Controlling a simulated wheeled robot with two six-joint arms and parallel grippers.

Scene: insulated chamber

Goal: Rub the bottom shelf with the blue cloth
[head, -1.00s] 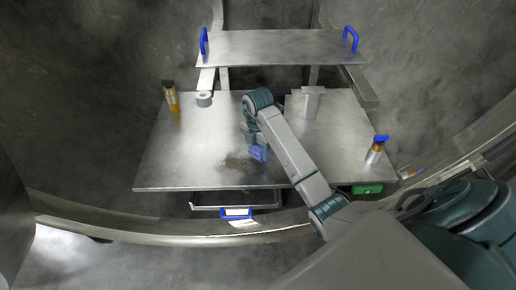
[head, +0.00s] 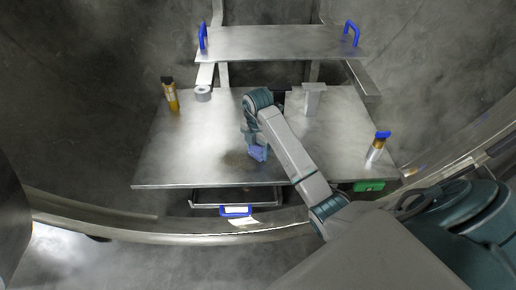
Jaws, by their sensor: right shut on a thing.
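The bottom shelf (head: 190,150) is a wide metal plate in the middle of the head view. A faint brownish smudge (head: 236,158) lies on it near the front centre. My right gripper (head: 255,146) points down over the shelf, just right of the smudge. It is shut on the blue cloth (head: 259,154), which is at or very near the shelf surface; contact cannot be told for sure. The fingertips are partly hidden by the wrist. My left gripper does not show.
An orange bottle (head: 171,97) and a grey tape roll (head: 203,93) stand at the back left. A metal bracket (head: 313,97) stands back right, and a blue-capped bottle (head: 376,149) at the right edge. An upper shelf (head: 280,43) with blue handles hangs behind. A drawer (head: 236,198) sits below.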

